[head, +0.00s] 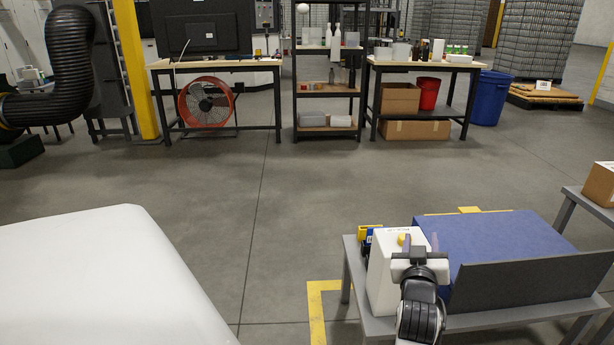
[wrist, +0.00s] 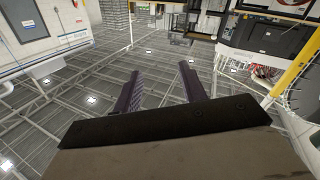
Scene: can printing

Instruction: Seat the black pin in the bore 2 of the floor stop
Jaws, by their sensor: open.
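My gripper (head: 420,243) is in the lower right of the head view, in front of a white box on a grey table. Its two dark purple fingers point up and stand apart with nothing between them. In the wrist view the same fingers (wrist: 160,90) are spread, with open space beyond. I cannot make out the black pin in either view. I cannot identify the floor stop or its bore 2.
A white rounded surface (head: 100,280) fills the lower left. Open floor (head: 270,200) lies between.

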